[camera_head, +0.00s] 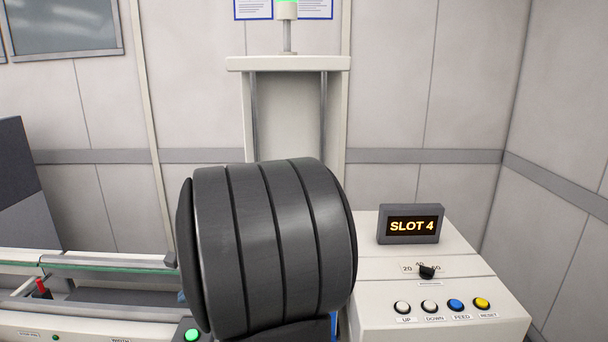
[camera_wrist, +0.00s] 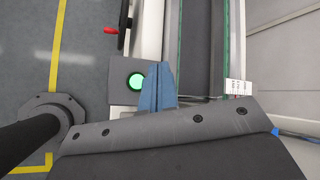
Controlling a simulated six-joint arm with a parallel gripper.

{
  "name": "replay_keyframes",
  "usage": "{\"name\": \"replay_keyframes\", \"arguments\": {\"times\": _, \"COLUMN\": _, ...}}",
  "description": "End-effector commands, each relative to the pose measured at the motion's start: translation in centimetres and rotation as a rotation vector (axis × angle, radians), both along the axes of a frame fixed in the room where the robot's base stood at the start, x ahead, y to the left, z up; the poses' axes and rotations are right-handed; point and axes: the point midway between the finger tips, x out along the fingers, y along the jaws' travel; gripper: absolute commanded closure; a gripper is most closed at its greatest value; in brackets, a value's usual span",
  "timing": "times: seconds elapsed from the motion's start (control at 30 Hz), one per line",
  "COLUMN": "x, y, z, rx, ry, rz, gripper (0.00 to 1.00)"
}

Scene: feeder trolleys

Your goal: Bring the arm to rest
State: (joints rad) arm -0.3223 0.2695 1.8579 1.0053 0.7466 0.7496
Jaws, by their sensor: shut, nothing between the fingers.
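My gripper (camera_wrist: 159,72) shows in the wrist view as two blue fingers pressed together, with nothing between them. The fingers point toward the top of the picture and lie just right of a lit green button (camera_wrist: 136,81) on a dark plate. I cannot tell how high they are above the machine, or whether they touch it. In the head view my own dark arm fills the middle foreground and hides most of the gripper. The green button (camera_head: 192,335) shows there at the bottom edge.
A conveyor (camera_head: 115,267) with green-edged rails lies at left, with a red-topped lever (camera_head: 41,287) by it. At right a white console (camera_head: 380,302) carries a "SLOT 4" display (camera_head: 410,225), a black knob (camera_head: 427,271) and several push buttons. A tall white frame (camera_head: 288,64) stands behind my arm.

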Motion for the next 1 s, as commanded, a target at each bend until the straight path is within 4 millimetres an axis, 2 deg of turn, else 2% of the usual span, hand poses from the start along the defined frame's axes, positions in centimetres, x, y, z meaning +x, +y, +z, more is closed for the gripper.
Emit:
{"name": "replay_keyframes", "arguments": {"times": 0.27, "x": 0.0, "y": 0.0, "z": -0.5, "rx": 0.0, "ry": 0.003, "rz": 0.0, "gripper": 1.0}}
{"name": "replay_keyframes", "arguments": {"times": 0.37, "x": -0.1, "y": 0.0, "z": -1.6, "rx": 0.0, "ry": 0.005, "rz": 0.001, "gripper": 1.0}}
{"name": "replay_keyframes", "arguments": {"times": 0.6, "x": -0.1, "y": 0.0, "z": -5.8, "rx": 0.0, "ry": 0.006, "rz": 0.0, "gripper": 1.0}}
{"name": "replay_keyframes", "arguments": {"times": 0.67, "x": 0.1, "y": 0.0, "z": -3.7, "rx": 0.002, "ry": -0.007, "rz": 0.001, "gripper": 1.0}}
{"name": "replay_keyframes", "arguments": {"times": 0.8, "x": 0.0, "y": 0.0, "z": -6.2, "rx": 0.0, "ry": 0.004, "rz": -0.001, "gripper": 1.0}}
{"name": "replay_keyframes", "arguments": {"times": 0.83, "x": 0.1, "y": 0.1, "z": -5.0, "rx": 0.003, "ry": -0.004, "rz": 0.001, "gripper": 1.0}}
{"name": "replay_keyframes", "arguments": {"times": 1.0, "x": 0.1, "y": 0.0, "z": -1.4, "rx": 0.002, "ry": -0.007, "rz": 0.001, "gripper": 1.0}}
